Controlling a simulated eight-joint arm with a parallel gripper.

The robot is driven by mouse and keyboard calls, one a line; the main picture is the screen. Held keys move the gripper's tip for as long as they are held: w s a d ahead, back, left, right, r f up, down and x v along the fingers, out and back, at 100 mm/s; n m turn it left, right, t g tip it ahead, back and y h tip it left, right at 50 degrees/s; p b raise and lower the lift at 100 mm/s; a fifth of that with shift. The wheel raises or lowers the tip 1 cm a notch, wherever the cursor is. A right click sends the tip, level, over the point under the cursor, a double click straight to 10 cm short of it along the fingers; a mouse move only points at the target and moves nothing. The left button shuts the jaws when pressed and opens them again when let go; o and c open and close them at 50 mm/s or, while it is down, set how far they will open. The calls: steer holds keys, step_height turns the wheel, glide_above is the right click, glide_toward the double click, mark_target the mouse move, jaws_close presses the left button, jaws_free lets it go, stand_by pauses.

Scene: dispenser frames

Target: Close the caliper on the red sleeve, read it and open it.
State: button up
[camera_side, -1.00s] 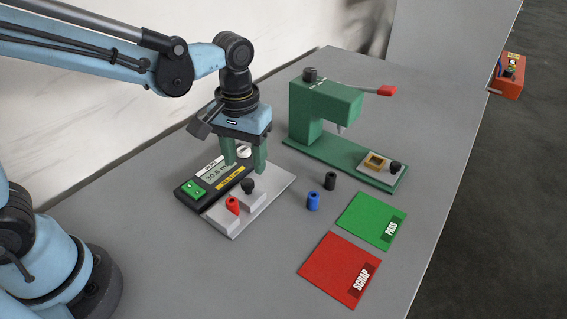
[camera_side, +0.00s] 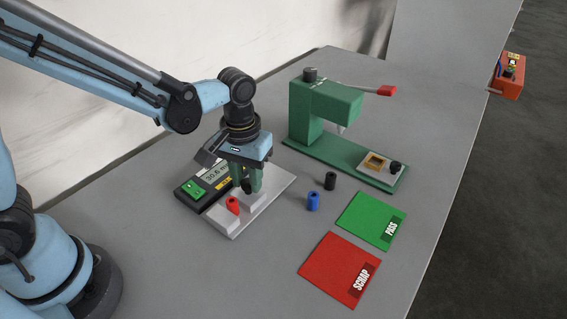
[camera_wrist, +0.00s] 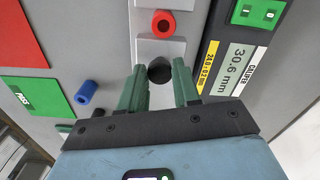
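The red sleeve (camera_side: 232,205) stands on the grey caliper base (camera_side: 225,225); it also shows in the wrist view (camera_wrist: 163,23). The caliper's display (camera_wrist: 240,70) reads 30.6 mm. Its black knob (camera_wrist: 160,69) is on the block beside the sleeve, with a visible gap between sleeve and knob. My gripper (camera_side: 250,190) is low over the knob, its green fingers open, one on each side of it. The wrist view shows the same of my gripper (camera_wrist: 158,68). Whether the fingers touch the knob I cannot tell.
A blue sleeve (camera_side: 313,201) and a black sleeve (camera_side: 330,181) stand on the table to the right. Beyond them are a green PASS mat (camera_side: 365,215) and a red SCRAP mat (camera_side: 330,262). A green press (camera_side: 305,110) with a red-tipped lever stands at the back.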

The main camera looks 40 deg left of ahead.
mark_target(244, 184)
jaws_close()
steer(key=shift+s, duration=0.4)
steer(key=o, duration=0.5)
jaws_free()
step_height(244, 184, up, 12)
steer(key=shift+r, duration=0.1)
steer(key=shift+a, duration=0.1)
stand_by(0.9)
